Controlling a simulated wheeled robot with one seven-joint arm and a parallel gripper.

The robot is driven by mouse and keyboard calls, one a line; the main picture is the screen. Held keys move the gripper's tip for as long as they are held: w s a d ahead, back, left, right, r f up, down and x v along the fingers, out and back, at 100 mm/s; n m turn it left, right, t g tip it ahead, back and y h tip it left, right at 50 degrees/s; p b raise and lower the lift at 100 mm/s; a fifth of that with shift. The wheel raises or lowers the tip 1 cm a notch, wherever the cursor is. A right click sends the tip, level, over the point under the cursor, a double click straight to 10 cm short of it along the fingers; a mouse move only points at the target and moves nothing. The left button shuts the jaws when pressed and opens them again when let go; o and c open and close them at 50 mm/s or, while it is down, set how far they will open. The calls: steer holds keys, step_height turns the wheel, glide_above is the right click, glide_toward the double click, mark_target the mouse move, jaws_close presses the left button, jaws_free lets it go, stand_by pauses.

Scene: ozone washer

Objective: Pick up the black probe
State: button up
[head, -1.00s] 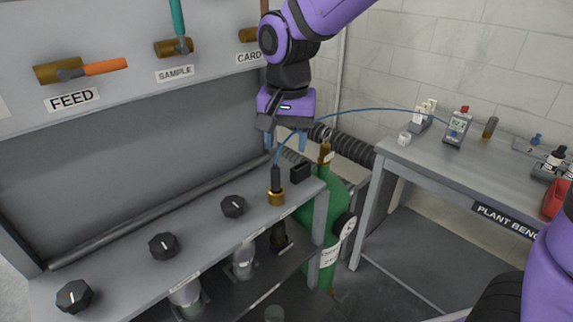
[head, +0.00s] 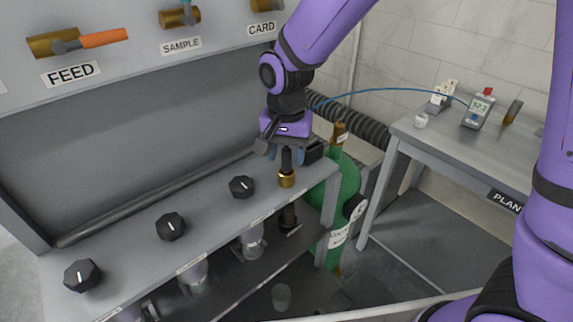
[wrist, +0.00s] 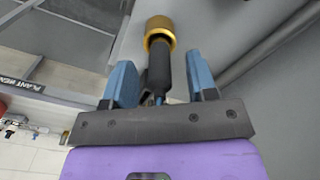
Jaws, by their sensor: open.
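The black probe (head: 287,159) stands upright in a brass fitting (head: 286,179) on the grey shelf of the washer, in the head view. In the wrist view the probe (wrist: 160,68) lies between the two blue fingers, with the brass fitting (wrist: 159,30) beyond the tips. My gripper (wrist: 163,76) is open around the probe, with visible gaps on both sides. In the head view my gripper (head: 286,155) is over the probe's upper part and hides its top. A blue cable (head: 385,91) runs from there toward the meter (head: 478,112) on the bench.
Black knobs (head: 170,226) line the shelf to the left. A green cylinder (head: 346,190) stands beside the shelf. The plant bench (head: 455,148) is at right, with open floor between.

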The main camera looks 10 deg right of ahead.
steer(key=shift+f, duration=1.4)
steer(key=shift+c, duration=0.4)
jaws_close()
steer(key=shift+w+r, duration=0.1)
steer(key=shift+r, duration=0.05)
